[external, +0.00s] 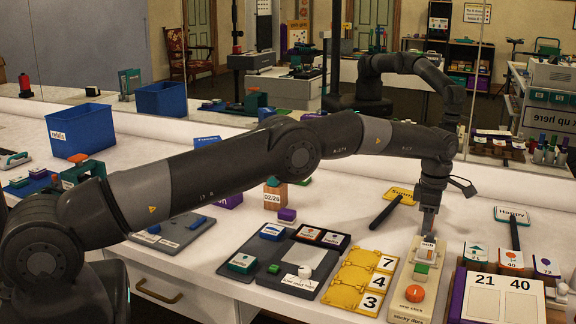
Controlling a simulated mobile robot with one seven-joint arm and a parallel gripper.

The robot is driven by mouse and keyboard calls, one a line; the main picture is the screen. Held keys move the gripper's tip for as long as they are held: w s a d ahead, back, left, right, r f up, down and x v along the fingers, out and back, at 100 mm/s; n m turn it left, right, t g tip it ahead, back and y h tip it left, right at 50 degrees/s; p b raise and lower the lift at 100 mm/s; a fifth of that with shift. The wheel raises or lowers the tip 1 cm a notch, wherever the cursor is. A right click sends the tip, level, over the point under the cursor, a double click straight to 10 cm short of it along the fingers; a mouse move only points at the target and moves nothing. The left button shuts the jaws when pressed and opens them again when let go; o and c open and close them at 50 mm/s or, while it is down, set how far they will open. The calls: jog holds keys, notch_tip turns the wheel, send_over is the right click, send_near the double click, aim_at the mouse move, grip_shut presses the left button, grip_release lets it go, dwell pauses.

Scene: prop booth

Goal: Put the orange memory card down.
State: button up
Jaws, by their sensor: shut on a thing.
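My gripper (428,228) points down over the far end of a beige board (405,309). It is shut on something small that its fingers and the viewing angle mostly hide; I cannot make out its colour. A pale block labelled "soft" (427,246) is right under the fingertips; I cannot tell whether they touch. An orange-marked card (511,259) stands to the right, between a teal-marked card (475,252) and a purple-marked card (546,266). Another card with an orange-red mark (309,233) lies in the dark tray (254,275) to the left.
The beige board bears a green block (421,268) and an orange round piece (415,293). Yellow number tiles (350,287) lie left of it, and a box showing 21 and 40 (500,300) stands right. Two sign paddles (392,204) (514,230) lie behind. Bare white counter shows around (350,215).

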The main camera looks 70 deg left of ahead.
jog(key=o, duration=1)
jog(key=shift+f, duration=0.1)
